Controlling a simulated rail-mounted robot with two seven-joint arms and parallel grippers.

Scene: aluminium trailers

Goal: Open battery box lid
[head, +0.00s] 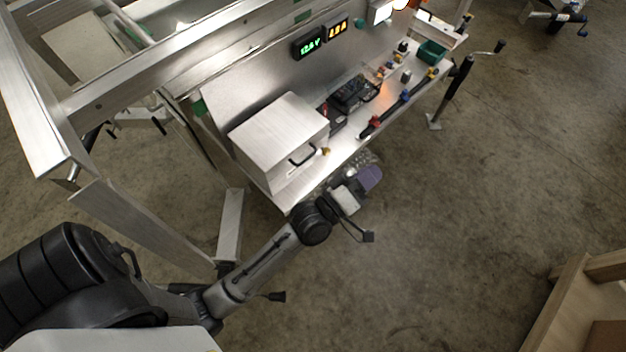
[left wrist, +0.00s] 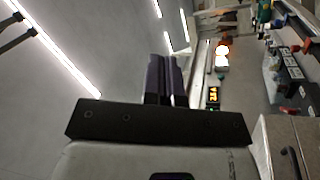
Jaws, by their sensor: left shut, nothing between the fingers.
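The battery box (head: 275,135) is a silver metal box on the left part of the metal shelf, with its lid down. A black handle (head: 302,157) is on its right side. My left gripper (head: 370,178) is in front of the shelf, right of the box and apart from the handle. Its two dark fingers (left wrist: 166,78) are together and empty in the left wrist view. The box edge (left wrist: 272,142) and the handle (left wrist: 292,160) show at the lower right there. My right gripper is in neither view.
Beside the box on the shelf (head: 345,150) are black battery parts (head: 355,92), a dark bar with red and yellow ends (head: 388,112) and a green bin (head: 432,52). Concrete floor in front is clear.

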